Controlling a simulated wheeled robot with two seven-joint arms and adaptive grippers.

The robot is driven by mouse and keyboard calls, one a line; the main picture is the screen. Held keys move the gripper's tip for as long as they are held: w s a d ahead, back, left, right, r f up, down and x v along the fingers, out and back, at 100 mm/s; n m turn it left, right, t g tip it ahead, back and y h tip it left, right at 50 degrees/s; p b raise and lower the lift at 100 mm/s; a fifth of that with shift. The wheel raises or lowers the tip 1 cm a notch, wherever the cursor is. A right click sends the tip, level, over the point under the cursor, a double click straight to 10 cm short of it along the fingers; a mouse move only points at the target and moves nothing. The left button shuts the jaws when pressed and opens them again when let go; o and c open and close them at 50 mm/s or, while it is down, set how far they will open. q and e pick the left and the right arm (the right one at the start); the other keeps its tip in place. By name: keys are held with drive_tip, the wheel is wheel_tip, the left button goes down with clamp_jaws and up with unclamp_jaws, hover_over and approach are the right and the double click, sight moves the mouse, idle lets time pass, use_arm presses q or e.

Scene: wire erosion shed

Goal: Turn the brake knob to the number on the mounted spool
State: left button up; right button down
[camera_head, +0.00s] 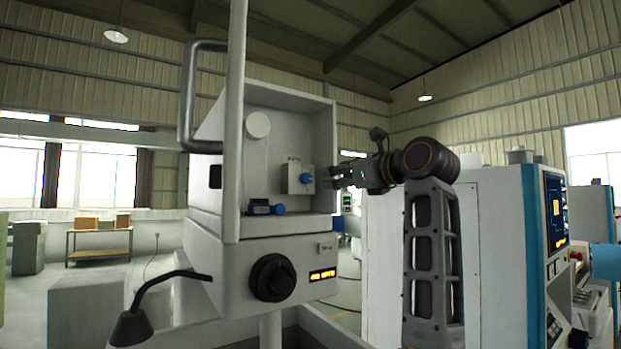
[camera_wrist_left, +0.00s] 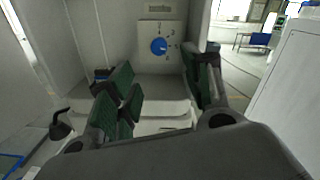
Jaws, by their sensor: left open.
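The blue brake knob (camera_head: 306,178) sits on a small light plate on the right side of the white machine's open recess. In the left wrist view the knob (camera_wrist_left: 159,46) is ahead, with small dark marks around it that I cannot read for certain. My left gripper (camera_head: 332,177) is just right of the knob in the head view. In the wrist view its green-padded fingers (camera_wrist_left: 165,88) are spread apart with nothing between them, and the knob shows beyond them. A pale round disc (camera_head: 258,125) is on the recess's back wall; I cannot tell whether it is the spool, and no number shows on it.
A dark block with a blue end (camera_head: 264,208) sits on the recess ledge. A large black knob (camera_head: 272,277) and a lit display (camera_head: 322,275) are on the front below. A grey handle bar (camera_head: 187,110) stands at left. A white cabinet (camera_head: 490,250) stands at right.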

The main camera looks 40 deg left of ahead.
sight(308, 178)
use_arm(q)
drive_tip(key=p+x, duration=0.3)
drive_tip(key=x, duration=0.7)
drive_tip(key=shift+a, duration=0.35)
drive_tip(key=shift+p+x, duration=0.3)
drive_tip(key=shift+x, duration=0.6)
drive_tip(key=c, duration=1.1)
drive_tip(key=shift+o, duration=0.2)
